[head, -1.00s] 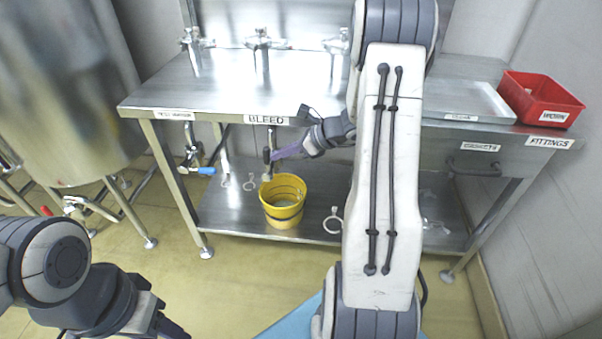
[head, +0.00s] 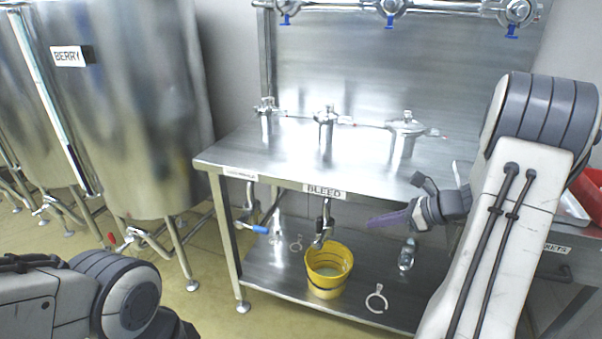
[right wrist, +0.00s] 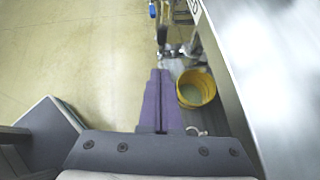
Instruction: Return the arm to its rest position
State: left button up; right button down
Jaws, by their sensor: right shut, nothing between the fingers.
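My right gripper (head: 388,219) has purple fingers, shut with nothing between them. It hangs in the air in front of the steel bench, to the right of the bleed valve (head: 323,222). In the right wrist view its two fingers (right wrist: 157,100) lie side by side, left of the yellow bucket. My right arm (head: 497,225) rises across the right of the head view, bent at the top. My left arm (head: 118,295) shows at the lower left; its gripper is out of the frame.
The steel bench (head: 262,160) carries several metal fittings. A yellow bucket (head: 328,282) stands on its lower shelf (head: 272,270), with a clamp ring (head: 376,300) nearby. A red bin (head: 590,195) is partly behind my right arm. Steel tanks (head: 125,110) stand at left. The floor in front is clear.

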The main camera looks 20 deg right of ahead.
jog(key=s+a+r+n+g, duration=0.15)
jog(key=a+n+g, duration=0.25)
jog(key=a+n, duration=0.55)
jog(key=s+a+n+g, duration=0.3)
jog(key=a+n+g, duration=0.15)
jog(key=a, duration=0.95)
jog(key=s+a+n+h, duration=0.3)
jog(key=s+a+n, duration=0.2)
jog(key=s+n, duration=0.5)
jog(key=s+a+n+h, duration=0.3)
jog(key=s+a+n, duration=0.3)
jog(key=n, duration=0.6)
notch_tip(320, 180, up, 17)
jog(key=s+p, duration=0.1)
jog(key=p, duration=1.5)
jog(key=shift+d, duration=0.35)
jog(key=shift+s, duration=0.1)
